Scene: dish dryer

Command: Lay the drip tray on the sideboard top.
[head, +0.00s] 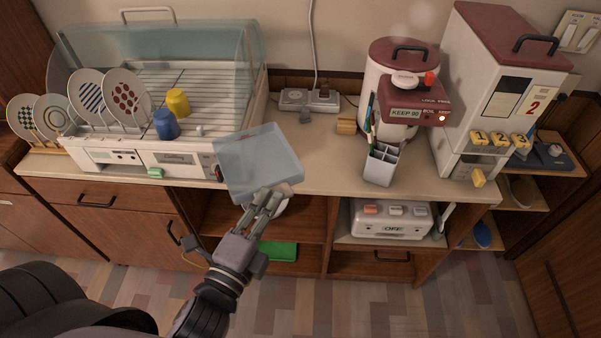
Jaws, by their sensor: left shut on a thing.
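The drip tray (258,160) is a clear, pale blue, shallow square tray. My left gripper (268,203) is shut on the tray's near edge. It holds the tray tilted over the front edge of the sideboard top (325,172). I cannot tell whether the tray touches the top. The tray hides part of the sideboard edge and the dish dryer's right corner. My right gripper is not in view.
The dish dryer (205,158) with plates and cups stands at left. A pen holder (381,165), hot-water pot (388,65) and rice dispenser (492,85) stand at right. Sideboard top is bare between tray and pen holder. A power strip (308,99) lies at back.

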